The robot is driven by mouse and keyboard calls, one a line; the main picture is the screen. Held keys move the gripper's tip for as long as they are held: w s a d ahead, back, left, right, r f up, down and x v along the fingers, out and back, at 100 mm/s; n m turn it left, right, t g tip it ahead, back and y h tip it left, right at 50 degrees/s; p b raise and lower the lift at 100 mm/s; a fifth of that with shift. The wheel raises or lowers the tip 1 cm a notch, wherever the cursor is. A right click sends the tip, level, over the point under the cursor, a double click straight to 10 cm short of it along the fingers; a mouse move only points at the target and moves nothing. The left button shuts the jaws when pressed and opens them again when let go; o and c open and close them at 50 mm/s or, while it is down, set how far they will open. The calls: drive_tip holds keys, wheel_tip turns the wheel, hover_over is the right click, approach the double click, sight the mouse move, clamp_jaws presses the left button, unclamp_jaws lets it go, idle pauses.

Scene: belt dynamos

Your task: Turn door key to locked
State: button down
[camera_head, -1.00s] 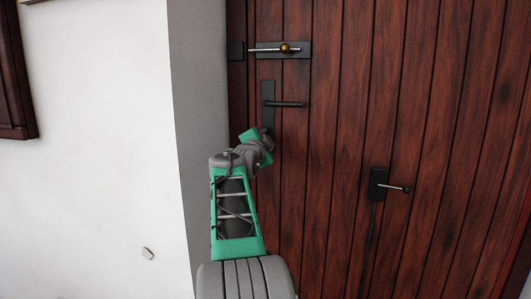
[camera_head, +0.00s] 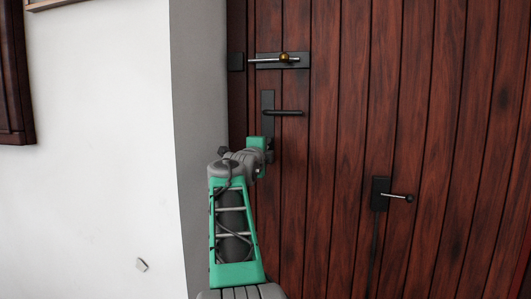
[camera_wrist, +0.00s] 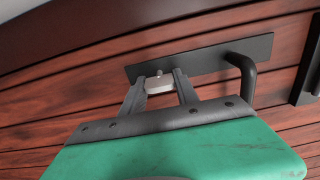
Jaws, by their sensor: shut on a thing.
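The wooden door (camera_head: 340,150) fills the right of the head view. A dark lock plate (camera_head: 267,99) with a lever handle (camera_head: 288,112) is near its left edge. In the wrist view the plate (camera_wrist: 212,56) runs sideways, with the lever (camera_wrist: 246,82) bending off its right part. A small pale grey key (camera_wrist: 159,84) is at the plate's left part. My gripper (camera_wrist: 161,82) is shut on the key, one finger on each side.
Another dark plate with a thin lever (camera_head: 398,197) is lower right on the door. A white wall (camera_head: 95,150) is at left. Open space lies before the door's right part.

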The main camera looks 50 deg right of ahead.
drive_tip(key=c, duration=0.9)
unclamp_jaws()
drive_tip(key=v, duration=0.7)
drive_tip(key=shift+s+a+b, duration=0.2)
drive_tip(key=shift+a+b, duration=0.15)
drive_tip(key=shift+b, duration=0.05)
